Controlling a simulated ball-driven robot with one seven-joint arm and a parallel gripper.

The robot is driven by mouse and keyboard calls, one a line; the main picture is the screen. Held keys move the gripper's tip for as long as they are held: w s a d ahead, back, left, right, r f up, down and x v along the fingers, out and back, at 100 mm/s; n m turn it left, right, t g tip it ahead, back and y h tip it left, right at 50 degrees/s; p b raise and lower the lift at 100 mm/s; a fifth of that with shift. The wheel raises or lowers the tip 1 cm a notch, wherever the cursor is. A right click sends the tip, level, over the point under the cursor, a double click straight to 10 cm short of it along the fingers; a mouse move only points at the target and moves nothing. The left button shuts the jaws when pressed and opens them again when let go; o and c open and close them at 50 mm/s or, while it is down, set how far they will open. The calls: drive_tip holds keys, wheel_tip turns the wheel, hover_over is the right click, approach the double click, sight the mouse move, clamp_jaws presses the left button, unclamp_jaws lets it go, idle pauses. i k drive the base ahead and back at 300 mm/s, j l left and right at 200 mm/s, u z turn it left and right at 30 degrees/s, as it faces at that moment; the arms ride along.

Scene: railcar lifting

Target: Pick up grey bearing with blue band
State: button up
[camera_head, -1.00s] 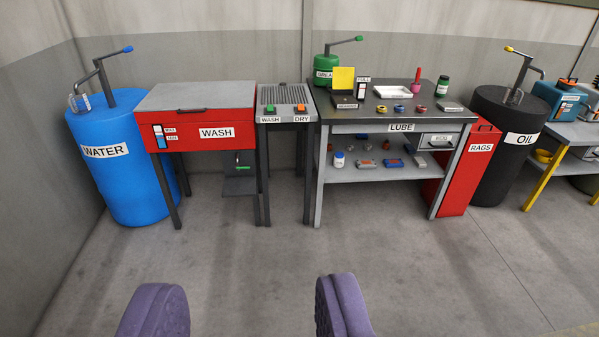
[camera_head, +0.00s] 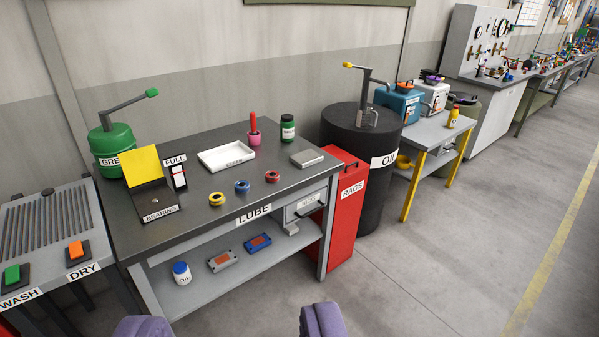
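The grey bearing with the blue band (camera_head: 242,187) lies on the dark top of the LUBE table (camera_head: 315,174), in the middle of a row of three. A yellow-banded bearing (camera_head: 217,199) lies to its left and a reddish-banded one (camera_head: 272,176) to its right. My gripper (camera_head: 232,322) shows as two purple fingers at the bottom edge, wide apart with nothing between them. It is open and well short of the table, apart from the bearings. The lower parts of the fingers are cut off by the frame.
Behind the bearings are a white tray (camera_head: 227,156), a pink pot (camera_head: 254,138) and a green jar (camera_head: 287,128). A yellow-backed BEARING stand (camera_head: 140,167) is at left. A red RAGS bin (camera_head: 345,205) and black OIL drum (camera_head: 352,150) stand right. Floor at right is clear.

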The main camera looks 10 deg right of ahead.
sight(241, 186)
drive_tip(key=i+l+z, duration=0.1)
drive_tip(key=i+z, duration=0.2)
drive_tip(key=i, duration=1.85)
drive_tip(key=i+l+u, duration=0.15)
drive_tip(key=i+u, duration=0.15)
drive_tip(key=i, duration=0.2)
drive_tip(key=i+l+u, duration=0.3)
drive_tip(key=i, duration=0.15)
drive_tip(key=i+l+u, duration=0.3)
drive_tip(key=i, duration=0.15)
